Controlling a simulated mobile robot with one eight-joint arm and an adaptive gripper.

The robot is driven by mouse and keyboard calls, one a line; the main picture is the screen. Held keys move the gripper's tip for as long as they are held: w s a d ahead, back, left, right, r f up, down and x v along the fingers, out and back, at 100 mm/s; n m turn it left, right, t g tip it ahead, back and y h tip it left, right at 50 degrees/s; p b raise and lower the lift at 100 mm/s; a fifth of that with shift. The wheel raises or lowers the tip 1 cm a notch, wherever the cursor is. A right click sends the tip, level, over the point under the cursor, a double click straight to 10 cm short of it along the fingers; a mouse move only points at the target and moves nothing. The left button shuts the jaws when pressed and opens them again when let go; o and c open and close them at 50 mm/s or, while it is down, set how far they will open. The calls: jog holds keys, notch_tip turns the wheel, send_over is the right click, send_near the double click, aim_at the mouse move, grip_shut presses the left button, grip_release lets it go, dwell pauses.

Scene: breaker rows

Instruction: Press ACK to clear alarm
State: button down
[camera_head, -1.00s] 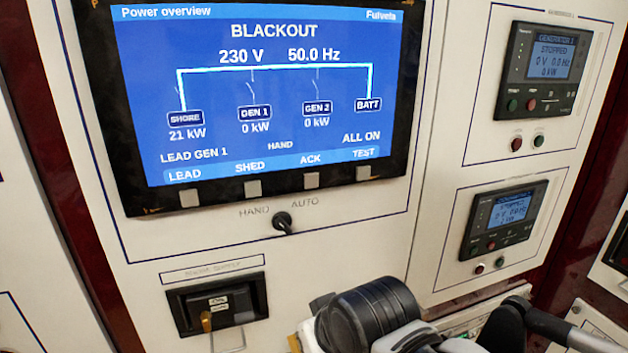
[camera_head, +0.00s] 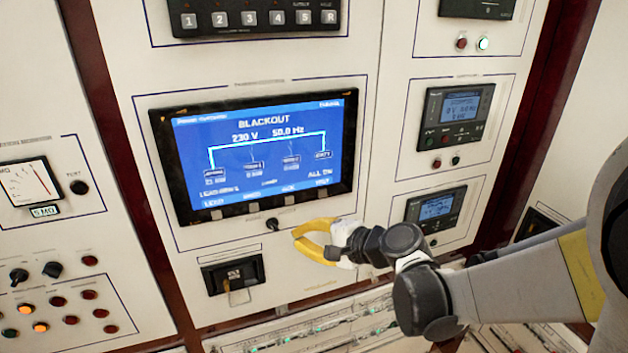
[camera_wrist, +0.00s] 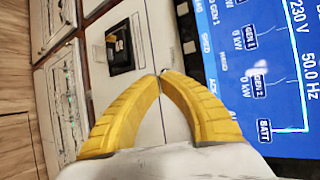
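The wide display panel (camera_head: 352,150) has a blue screen reading BLACKOUT, with LEAD, SHED, ACK and TEST along its bottom. The ACK button (camera_head: 290,201) is a small grey square on the lower bezel under its label. My gripper (camera_head: 296,235) has yellow fingers with their tips together, and nothing shows between them. In the head view, the tips appear just below the ACK button; the gap to the panel is hard to judge. In the wrist view, my gripper (camera_wrist: 160,74) points beside the sideways screen (camera_wrist: 285,65), and its right finger hides part of the bezel.
The HAND/AUTO selector (camera_head: 272,224) sits under the display, close to my fingertips. A black socket-like unit (camera_head: 232,273) is below left. Small controllers (camera_head: 452,116) line the right side. A row of numbered buttons (camera_head: 248,18) is above. Lamps and knobs (camera_head: 40,327) are lower left.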

aim_at(290, 201)
jog(key=shift+d+r+m, duration=0.25)
jog(key=shift+m, duration=0.05)
jog(key=shift+w+a, duration=0.1)
jog(key=shift+w, duration=0.1)
jog(key=shift+w+a, duration=0.35)
jog(key=shift+w, duration=1.05)
jog(key=shift+w+a, duration=0.4)
jog(key=shift+w, duration=0.95)
jog(key=shift+w+a, duration=0.35)
jog(key=shift+w, duration=1.05)
jog(key=shift+w, duration=0.15)
jog(key=shift+w+a, duration=0.15)
jog(key=shift+w, duration=0.15)
